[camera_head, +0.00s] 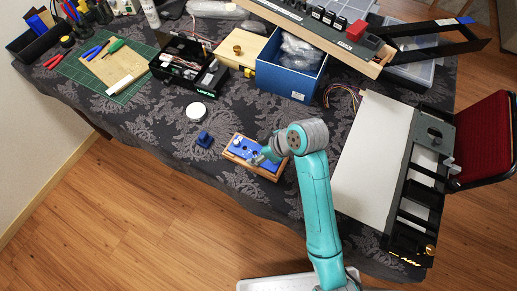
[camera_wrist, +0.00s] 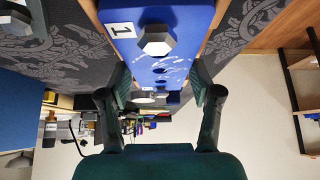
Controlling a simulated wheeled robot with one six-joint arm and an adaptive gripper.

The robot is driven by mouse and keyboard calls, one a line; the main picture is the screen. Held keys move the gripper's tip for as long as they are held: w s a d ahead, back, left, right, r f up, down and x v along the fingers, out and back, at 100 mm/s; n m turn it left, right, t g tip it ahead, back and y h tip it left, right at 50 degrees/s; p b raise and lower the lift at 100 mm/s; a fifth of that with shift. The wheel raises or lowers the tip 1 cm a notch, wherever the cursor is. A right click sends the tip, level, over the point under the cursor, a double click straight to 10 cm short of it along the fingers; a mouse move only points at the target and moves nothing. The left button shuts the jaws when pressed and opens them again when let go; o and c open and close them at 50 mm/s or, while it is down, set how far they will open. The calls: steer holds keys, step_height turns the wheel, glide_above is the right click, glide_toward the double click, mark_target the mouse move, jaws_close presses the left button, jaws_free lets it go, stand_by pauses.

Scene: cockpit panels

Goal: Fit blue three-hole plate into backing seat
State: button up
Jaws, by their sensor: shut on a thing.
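The blue plate (camera_head: 242,147) lies at the wooden backing (camera_head: 234,159) near the table's front edge. In the wrist view the blue plate (camera_wrist: 188,18) shows a label with a "1", a grey hexagonal piece and dark holes, with wooden edges along both sides. My gripper (camera_head: 262,158) is over the right part of the plate. In the wrist view my gripper's fingers (camera_wrist: 163,88) stand apart on both sides of the blue plate and are shut on it. I cannot tell whether the plate is fully seated.
A small blue block (camera_head: 204,140) and a white round lid (camera_head: 195,111) stand left of the backing. Behind are a blue box (camera_head: 288,80) and a black tray (camera_head: 186,66). A white board (camera_head: 372,150) lies at the right. Patterned cloth at the left front is clear.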

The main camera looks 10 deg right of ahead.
steer(key=shift+f, duration=0.1)
steer(key=o, duration=1.3)
steer(key=shift+v, duration=3.7)
